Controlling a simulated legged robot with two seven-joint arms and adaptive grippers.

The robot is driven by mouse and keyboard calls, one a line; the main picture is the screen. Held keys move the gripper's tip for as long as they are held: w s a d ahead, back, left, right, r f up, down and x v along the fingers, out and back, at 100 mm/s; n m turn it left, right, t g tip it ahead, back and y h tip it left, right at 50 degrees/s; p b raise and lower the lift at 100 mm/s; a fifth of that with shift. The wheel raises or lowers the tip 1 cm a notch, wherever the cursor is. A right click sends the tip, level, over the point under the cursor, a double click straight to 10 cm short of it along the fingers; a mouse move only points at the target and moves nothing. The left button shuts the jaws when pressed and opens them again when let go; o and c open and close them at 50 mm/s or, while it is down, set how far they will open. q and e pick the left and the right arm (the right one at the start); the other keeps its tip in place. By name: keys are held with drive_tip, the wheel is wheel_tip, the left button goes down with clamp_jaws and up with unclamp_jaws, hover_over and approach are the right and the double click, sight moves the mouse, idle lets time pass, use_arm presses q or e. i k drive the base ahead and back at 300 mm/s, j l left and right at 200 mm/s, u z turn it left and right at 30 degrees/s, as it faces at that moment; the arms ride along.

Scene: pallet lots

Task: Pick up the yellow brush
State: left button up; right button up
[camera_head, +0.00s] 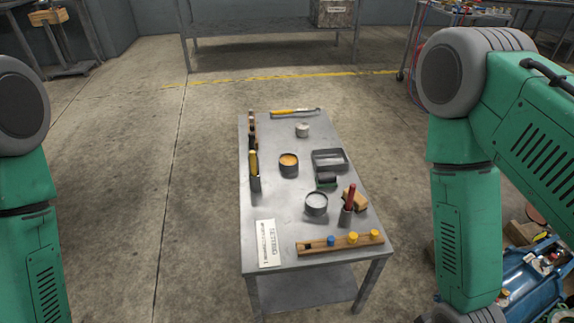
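On a small grey metal table (300,222), a yellow-handled item (254,163), which looks like the yellow brush, stands upright in a small dark holder (255,184) near the left edge. A second yellow-handled tool (295,112) lies flat along the far edge; I cannot tell its kind. A red-handled item (350,194) stands in a grey cup (345,216) at the right. My green arms show at the left and right sides, with both grippers outside the view and apart from the table top.
The table also holds an orange-filled tin (288,165), a grey-filled tin (316,205), a dark tray (328,159), a wooden strip with knobs (340,243) and a white label (269,244). A blue toolbox (535,275) lies on the floor at right.

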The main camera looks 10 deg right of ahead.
sight(252, 155)
drive_tip(key=j, duration=0.75)
drive_tip(key=i+j, duration=0.2)
drive_tip(key=j, duration=0.15)
drive_tip(key=i+j+z, duration=0.1)
drive_tip(key=i+j, duration=0.35)
drive_tip(key=j, duration=0.25)
drive_tip(key=i, duration=0.35)
